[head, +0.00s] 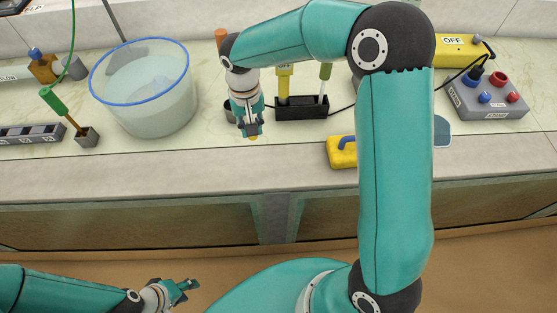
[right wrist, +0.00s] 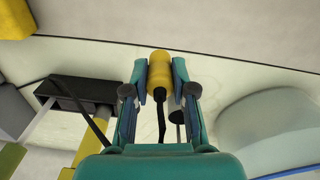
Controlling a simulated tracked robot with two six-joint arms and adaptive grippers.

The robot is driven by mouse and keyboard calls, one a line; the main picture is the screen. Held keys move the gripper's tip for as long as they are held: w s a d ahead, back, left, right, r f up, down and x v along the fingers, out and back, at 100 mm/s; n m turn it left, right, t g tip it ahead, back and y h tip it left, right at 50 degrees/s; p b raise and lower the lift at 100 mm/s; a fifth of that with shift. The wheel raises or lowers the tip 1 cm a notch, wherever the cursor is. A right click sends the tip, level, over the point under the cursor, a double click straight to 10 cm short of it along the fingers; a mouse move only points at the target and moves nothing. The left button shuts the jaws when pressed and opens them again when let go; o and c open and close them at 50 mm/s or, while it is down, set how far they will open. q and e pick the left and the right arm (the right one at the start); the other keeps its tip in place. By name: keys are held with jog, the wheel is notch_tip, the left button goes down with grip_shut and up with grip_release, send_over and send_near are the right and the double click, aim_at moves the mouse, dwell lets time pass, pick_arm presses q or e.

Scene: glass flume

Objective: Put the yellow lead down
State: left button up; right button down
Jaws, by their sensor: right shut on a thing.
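The yellow lead's plug (right wrist: 160,75) is a yellow cylinder with a black cable (right wrist: 161,120) running back from it between the fingers in the right wrist view. My right gripper (right wrist: 160,88) is shut on the plug, with a finger on each side. In the head view my right gripper (head: 250,130) points down over the front part of the bench, and only a small yellow tip (head: 253,138) shows below it. My left gripper (head: 187,290) is low in front of the bench, away from everything, and looks open and empty.
A blue-rimmed tub (head: 145,115) stands left of my right gripper. A black rack (head: 302,112) with upright tools stands just to its right. A yellow block with a blue handle (head: 343,156) lies near the front edge. A grey socket box (head: 490,100) stands far right.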

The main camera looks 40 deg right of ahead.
jog(key=s+d+r+m+b, duration=0.2)
jog(key=s+r+m, duration=0.1)
jog(key=r+m, duration=0.25)
jog(key=s+d+r+m+b, duration=0.1)
jog(key=s+d+r+m, duration=0.1)
jog(key=d+r+m, duration=0.3)
jog(key=shift+n, duration=0.45)
jog(key=f, duration=0.6)
jog(key=a+f+b, duration=0.1)
jog(key=f, duration=0.5)
jog(key=a+f, duration=0.1)
jog(key=f, duration=0.5)
jog(key=shift+s+a+b, duration=0.15)
jog(key=shift+s+b, duration=0.15)
jog(key=shift+b, duration=0.05)
jog(key=c, duration=1)
grip_release()
jog(key=shift+o, duration=0.2)
